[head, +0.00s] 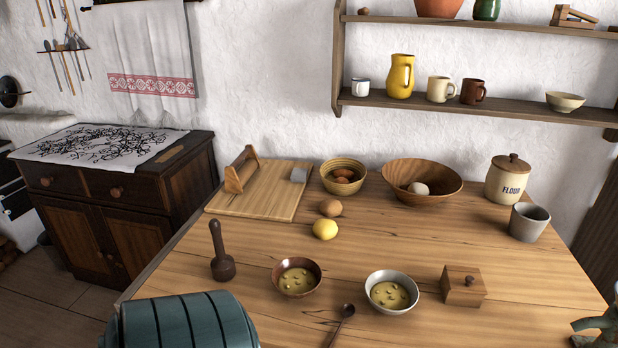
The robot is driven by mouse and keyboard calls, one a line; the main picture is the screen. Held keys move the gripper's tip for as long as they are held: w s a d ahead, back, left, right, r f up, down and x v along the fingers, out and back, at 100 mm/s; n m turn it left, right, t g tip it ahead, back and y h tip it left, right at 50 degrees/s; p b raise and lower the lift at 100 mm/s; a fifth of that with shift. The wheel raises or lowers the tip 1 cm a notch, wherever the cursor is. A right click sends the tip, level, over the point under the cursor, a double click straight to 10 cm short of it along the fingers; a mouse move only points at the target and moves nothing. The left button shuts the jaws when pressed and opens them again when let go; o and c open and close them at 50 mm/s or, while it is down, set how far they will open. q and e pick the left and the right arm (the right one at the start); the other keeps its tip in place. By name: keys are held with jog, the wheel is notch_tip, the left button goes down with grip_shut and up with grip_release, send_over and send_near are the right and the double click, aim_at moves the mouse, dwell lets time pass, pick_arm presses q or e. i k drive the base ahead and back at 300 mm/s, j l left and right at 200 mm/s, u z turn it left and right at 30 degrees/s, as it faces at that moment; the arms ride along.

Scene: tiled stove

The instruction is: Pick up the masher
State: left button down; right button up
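The masher (222,254) is dark brown wood. It stands upright near the table's left side, with its wide head on the tabletop and its handle pointing up. Nothing touches it. A large teal ribbed shape cuts into the bottom left of the head view, below the masher; I cannot make out any fingers of my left gripper. At the bottom right corner a small grey-green shape with prongs is cut off by the picture edge. It may be part of my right gripper (588,332), but its opening cannot be judged. It is far from the masher.
On the wooden table (170,270) are a brown bowl (297,277), a white bowl (391,291), a spoon (342,325), a lemon (325,229), a small box (463,286) and a cutting board (285,204). Bowls, a flour jar (508,179) and a cup (528,222) stand behind.

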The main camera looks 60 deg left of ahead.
aim_at(223, 267)
jog(key=u, duration=1.95)
